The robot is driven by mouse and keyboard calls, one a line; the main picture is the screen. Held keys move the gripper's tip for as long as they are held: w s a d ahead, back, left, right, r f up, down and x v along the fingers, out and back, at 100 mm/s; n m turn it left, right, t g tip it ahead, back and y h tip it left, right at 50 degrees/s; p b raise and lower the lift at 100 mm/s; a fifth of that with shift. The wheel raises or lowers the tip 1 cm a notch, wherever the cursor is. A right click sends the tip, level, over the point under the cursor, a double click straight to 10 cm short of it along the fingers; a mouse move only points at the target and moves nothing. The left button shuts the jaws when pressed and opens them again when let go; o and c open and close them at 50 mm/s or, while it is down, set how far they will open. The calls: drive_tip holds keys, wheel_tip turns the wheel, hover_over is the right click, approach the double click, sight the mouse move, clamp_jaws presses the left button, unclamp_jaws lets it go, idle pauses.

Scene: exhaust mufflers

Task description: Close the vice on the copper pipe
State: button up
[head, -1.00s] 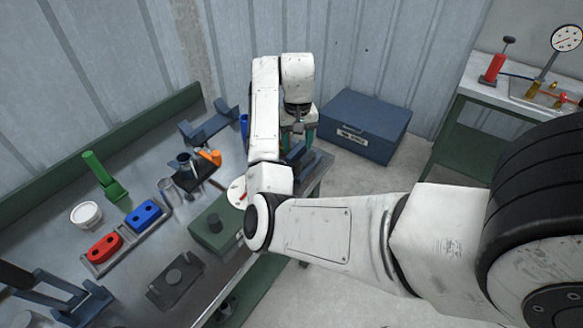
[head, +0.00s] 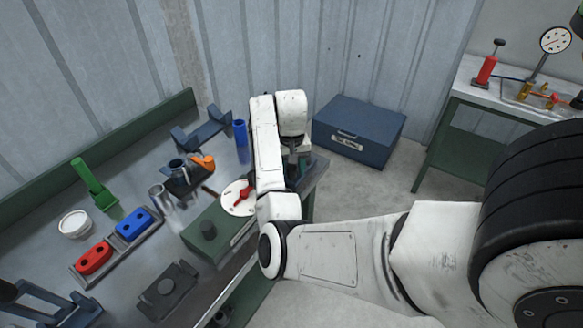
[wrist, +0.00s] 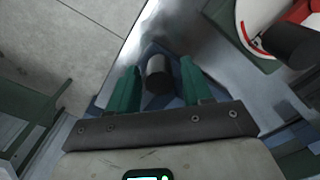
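My gripper (wrist: 158,72) points down at the bench corner, its two green fingers apart. A dark grey cylinder (wrist: 156,75) stands between the fingers, with a visible gap on either side. Blue metal, apparently part of the vice (wrist: 178,102), shows behind and below the fingers. In the head view my arm covers most of my gripper (head: 304,162) and the vice. I cannot make out the copper pipe in either view.
A white dial with a red pointer (head: 240,198) sits by a green box (head: 212,235) close to my arm. A blue cylinder (head: 241,134) stands behind. A blue chest (head: 360,125) is on the floor beyond the bench end.

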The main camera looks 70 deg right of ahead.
clamp_jaws()
idle(0.3)
